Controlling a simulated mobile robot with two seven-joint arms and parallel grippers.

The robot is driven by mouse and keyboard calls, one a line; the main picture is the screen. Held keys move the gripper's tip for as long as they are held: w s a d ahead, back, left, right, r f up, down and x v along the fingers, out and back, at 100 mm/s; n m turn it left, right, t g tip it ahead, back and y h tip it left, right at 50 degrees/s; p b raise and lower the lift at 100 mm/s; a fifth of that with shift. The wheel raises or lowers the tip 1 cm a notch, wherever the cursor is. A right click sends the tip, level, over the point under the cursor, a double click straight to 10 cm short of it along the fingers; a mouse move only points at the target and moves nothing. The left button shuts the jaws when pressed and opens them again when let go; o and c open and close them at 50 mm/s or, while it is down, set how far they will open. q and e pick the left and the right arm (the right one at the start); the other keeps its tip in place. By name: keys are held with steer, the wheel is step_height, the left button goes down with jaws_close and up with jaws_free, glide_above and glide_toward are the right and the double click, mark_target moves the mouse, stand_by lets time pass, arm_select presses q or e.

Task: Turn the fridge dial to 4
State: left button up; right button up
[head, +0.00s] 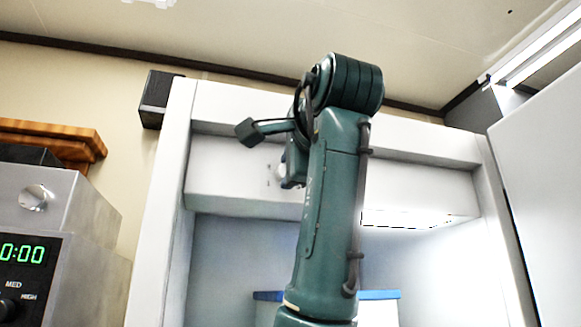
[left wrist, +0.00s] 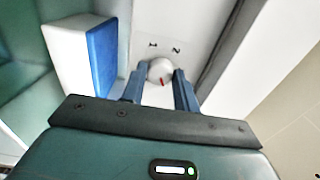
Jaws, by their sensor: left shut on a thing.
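The fridge dial (left wrist: 158,70) is a round white knob with a red mark, set on a pale panel inside the open fridge (head: 161,230). In the left wrist view the red mark is on the knob's lower part, towards my gripper. Two dark scale marks show above the knob; one looks like a 2, the other I cannot read surely. My left gripper (left wrist: 160,73) is shut on the dial, one blue finger on each side. In the head view my left arm hides most of the dial and fingers. My right gripper is not in view.
A white container with a blue lid (left wrist: 103,56) is close beside the gripper; its blue edge (head: 380,295) also shows in the head view. The fridge door (head: 545,180) stands open at the right. A microwave (head: 60,215) and a wooden board (head: 60,140) are at the left.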

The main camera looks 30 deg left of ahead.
arm_select(q)
steer(key=o, duration=1)
steer(key=shift+c, duration=0.2)
steer(key=b+v, duration=0.2)
steer(key=v, duration=1.1)
steer(key=shift+b, duration=0.4)
